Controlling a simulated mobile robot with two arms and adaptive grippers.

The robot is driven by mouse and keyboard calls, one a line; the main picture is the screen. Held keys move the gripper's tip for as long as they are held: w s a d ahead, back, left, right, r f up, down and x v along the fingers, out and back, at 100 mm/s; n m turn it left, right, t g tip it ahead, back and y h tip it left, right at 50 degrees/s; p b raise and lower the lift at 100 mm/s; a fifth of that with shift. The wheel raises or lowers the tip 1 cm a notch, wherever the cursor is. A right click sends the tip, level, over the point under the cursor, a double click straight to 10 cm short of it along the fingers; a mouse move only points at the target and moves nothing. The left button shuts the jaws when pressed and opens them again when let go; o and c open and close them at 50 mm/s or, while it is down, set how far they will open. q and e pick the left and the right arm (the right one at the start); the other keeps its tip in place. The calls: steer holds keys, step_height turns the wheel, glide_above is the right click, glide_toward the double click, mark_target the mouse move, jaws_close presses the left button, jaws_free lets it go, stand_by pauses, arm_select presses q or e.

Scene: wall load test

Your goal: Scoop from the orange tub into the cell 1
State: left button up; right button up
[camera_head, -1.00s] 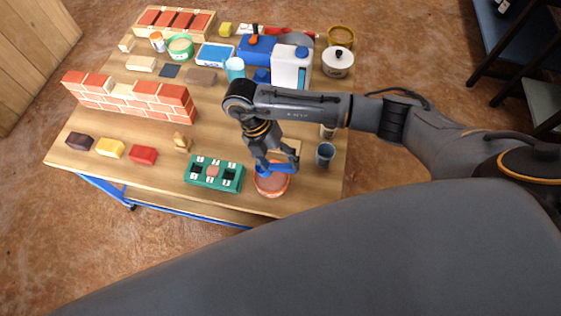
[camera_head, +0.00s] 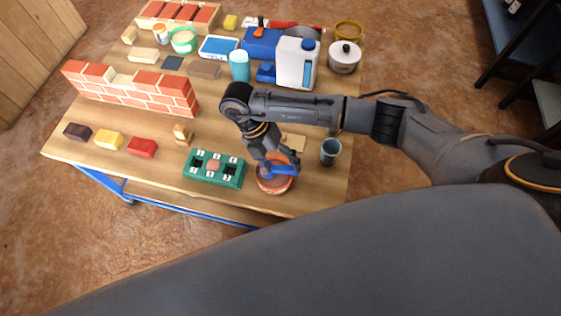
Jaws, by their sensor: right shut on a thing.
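The orange tub (camera_head: 275,186) stands near the table's front edge, with reddish-brown stuff inside. My right gripper (camera_head: 272,166) is over the tub, shut on a blue scoop (camera_head: 280,172). The scoop's head is at or just above the tub's mouth; I cannot tell whether it touches the contents. The green tray (camera_head: 215,181) with numbered cells lies just left of the tub. A reddish-brown mound (camera_head: 213,165) shows in its middle, and dark openings lie on either side. The number labels are too small to tell cell 1 surely. My left gripper is not in view.
A brick wall (camera_head: 130,90) stands at the left, behind dark, yellow and red blocks (camera_head: 108,141). A grey-blue cup (camera_head: 330,151) stands right of the tub. A white-and-blue canister (camera_head: 296,64), a cyan cup (camera_head: 239,65) and a lidded pot (camera_head: 344,57) stand farther back.

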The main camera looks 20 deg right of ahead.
mark_target(281, 166)
stand_by(0.5)
step_height(281, 166, up, 6)
steer(key=p, duration=0.5)
steer(key=shift+f, duration=0.15)
